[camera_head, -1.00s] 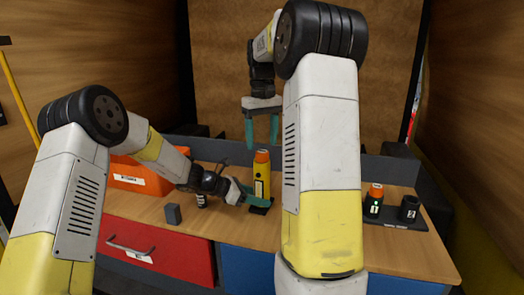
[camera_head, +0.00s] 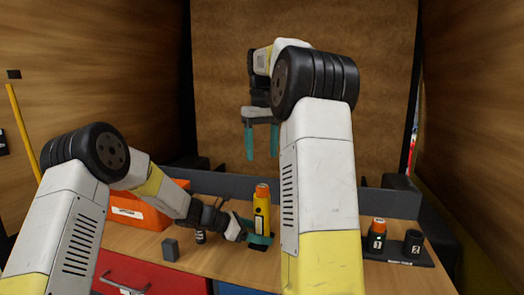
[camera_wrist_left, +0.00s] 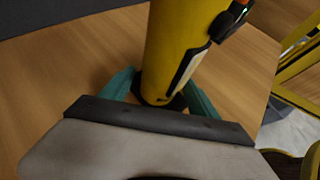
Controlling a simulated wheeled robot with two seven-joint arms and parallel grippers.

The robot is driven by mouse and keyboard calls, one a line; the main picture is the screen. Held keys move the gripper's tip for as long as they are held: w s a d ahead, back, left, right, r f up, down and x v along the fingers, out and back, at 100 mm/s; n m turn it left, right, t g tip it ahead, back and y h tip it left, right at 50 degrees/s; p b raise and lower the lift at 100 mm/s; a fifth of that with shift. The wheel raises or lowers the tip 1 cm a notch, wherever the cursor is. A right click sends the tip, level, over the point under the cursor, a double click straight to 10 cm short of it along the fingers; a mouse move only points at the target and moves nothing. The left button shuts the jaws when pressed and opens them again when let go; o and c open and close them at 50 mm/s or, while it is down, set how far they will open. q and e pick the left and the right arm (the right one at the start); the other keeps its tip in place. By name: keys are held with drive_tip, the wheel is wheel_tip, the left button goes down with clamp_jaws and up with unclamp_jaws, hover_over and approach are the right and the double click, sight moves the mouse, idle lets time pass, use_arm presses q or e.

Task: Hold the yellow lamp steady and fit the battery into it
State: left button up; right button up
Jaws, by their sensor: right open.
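The yellow lamp (camera_head: 262,212) stands upright on the bench, with an orange piece (camera_head: 262,190) at its top end. My left gripper (camera_head: 259,239) is low on the lamp, with its teal fingers on both sides of it. The left wrist view shows the lamp (camera_wrist_left: 180,50) between these fingers (camera_wrist_left: 160,92), seemingly closed against it. My right gripper (camera_head: 262,140) is open and empty, pointing down above the lamp. A dark battery with an orange top (camera_head: 378,228) stands in the place marked 1; its top resembles the lamp's. Any contacts inside the lamp are hidden.
The black holder (camera_head: 398,259) at right has a dark cup (camera_head: 413,241) marked 2. An orange case (camera_head: 140,207) stands at left. A grey block (camera_head: 170,250) and a small dark cylinder (camera_head: 200,236) are left of the lamp. My right arm hides part of the bench.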

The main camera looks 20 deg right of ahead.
idle(0.3)
